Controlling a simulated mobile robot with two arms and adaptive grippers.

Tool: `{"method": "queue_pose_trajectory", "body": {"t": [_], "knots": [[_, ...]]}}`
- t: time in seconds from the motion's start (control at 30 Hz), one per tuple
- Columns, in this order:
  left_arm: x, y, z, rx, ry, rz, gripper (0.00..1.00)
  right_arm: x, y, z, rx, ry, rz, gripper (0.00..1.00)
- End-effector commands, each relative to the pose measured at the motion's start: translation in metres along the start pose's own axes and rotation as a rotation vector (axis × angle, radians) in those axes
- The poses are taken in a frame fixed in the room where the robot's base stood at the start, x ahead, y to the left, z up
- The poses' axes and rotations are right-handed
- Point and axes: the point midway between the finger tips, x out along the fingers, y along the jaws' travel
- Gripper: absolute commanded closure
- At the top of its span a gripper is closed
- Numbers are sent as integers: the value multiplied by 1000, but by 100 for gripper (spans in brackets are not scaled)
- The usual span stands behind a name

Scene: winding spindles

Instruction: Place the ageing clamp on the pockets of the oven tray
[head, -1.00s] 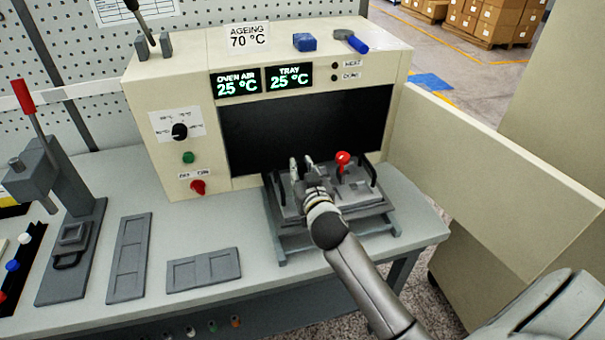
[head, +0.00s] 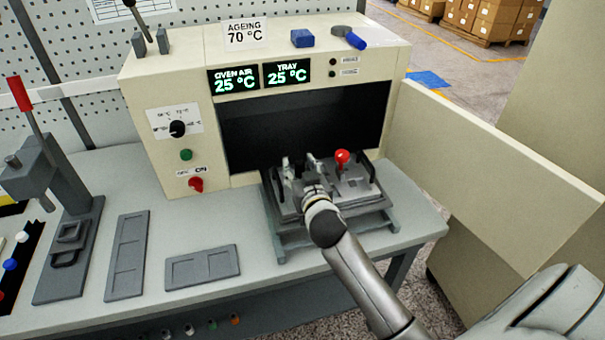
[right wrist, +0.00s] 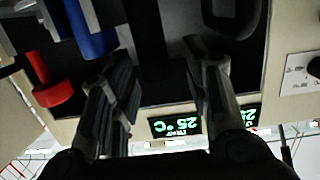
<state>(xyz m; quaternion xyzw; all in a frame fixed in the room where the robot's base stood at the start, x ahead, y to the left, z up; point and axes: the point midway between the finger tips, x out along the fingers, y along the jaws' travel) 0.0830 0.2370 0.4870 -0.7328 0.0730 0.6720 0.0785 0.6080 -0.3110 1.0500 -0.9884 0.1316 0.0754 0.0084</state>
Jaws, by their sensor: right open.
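The ageing clamp appears to be the grey piece with a red knob (head: 342,157) on the oven tray (head: 290,239). My right gripper (head: 301,164) hides part of the clamp, so I cannot tell how it sits over the pockets. The tray rests on a grey stand in front of the oven's dark opening. My right gripper is open over the tray's left part, left of the red knob. In the right wrist view, its fingers (right wrist: 163,85) are spread, with a dark bar between and beyond them. A red part (right wrist: 50,88) and a blue part show at left there. My left gripper is out of view.
The oven (head: 165,90) stands behind the tray, its door (head: 490,170) swung open to the right. Two flat grey trays (head: 203,267) lie at left on the bench. A lever press (head: 70,225) stands farther left. The bench is bare between these trays and the oven.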

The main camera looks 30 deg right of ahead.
Motion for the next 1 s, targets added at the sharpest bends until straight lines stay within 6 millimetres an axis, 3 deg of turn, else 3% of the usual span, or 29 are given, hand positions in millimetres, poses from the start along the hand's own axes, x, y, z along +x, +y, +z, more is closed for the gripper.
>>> {"method": "queue_pose_trajectory", "body": {"t": [0.17, 0.7, 1.0], "knots": [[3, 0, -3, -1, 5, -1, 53, -14, 0, 0, 1, 0, -1, 56], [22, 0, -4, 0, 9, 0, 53, -106, 0, 0, 2, 0, -1, 56], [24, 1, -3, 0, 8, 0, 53, -120, 0, -2, 0, 2, 0, 56]]}}
